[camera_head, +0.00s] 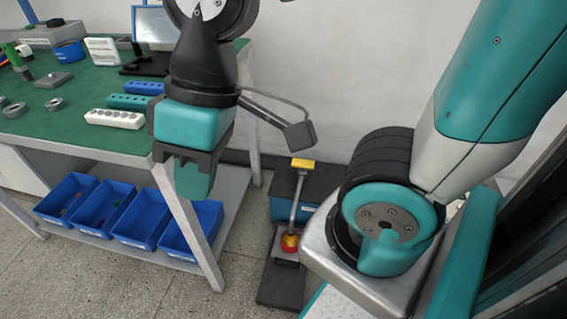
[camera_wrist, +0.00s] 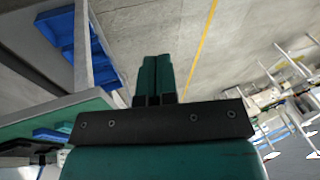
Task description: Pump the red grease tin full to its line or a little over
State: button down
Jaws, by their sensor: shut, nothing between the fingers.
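My gripper (camera_head: 193,180) hangs in front of the green bench's right end, shut and empty. Its closed teal fingers also show in the wrist view (camera_wrist: 153,78). On the floor to its right, well apart from it, is a lever with a yellow handle (camera_head: 303,163) on a grey rod (camera_head: 298,200). At the rod's foot is a small red and yellow round thing (camera_head: 290,243), perhaps the red grease tin. It stands over a dark base plate (camera_head: 280,284). Its fill level and line cannot be made out. The wrist view shows neither the lever nor the tin.
A blue box with a dark top (camera_head: 318,181) stands behind the lever by the wall. The green workbench (camera_head: 75,95) holds blocks, rings and a power strip. Blue bins (camera_head: 75,198) sit on its lower shelf. My own base is close on the lever's right.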

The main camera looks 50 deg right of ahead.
jog(key=shift+w, duration=0.1)
jog(key=w+d+f+m+t+b, duration=0.25)
jog(key=w+d+f+b, duration=0.2)
jog(key=w, duration=0.45)
jog(key=w+d+f+m+t+b, duration=0.1)
jog(key=w+d+f+m+b, duration=0.4)
jog(key=w, duration=0.4)
jog(key=w+d+f+m+t+h+b, duration=0.2)
jog(key=w+d+f+m+t+b, duration=0.3)
jog(key=w+d+f, duration=0.6)
jog(key=m+h+b, duration=0.6)
jog(key=m+b, duration=0.3)
jog(key=b, duration=0.5)
send_over(304, 162)
notch_tip(304, 162, down, 25)
jog(key=shift+s+r, duration=0.15)
notch_tip(304, 162, down, 8)
jog(key=b, duration=0.6)
jog(key=shift+f+b, duration=0.35)
jog(key=shift+f, duration=0.05)
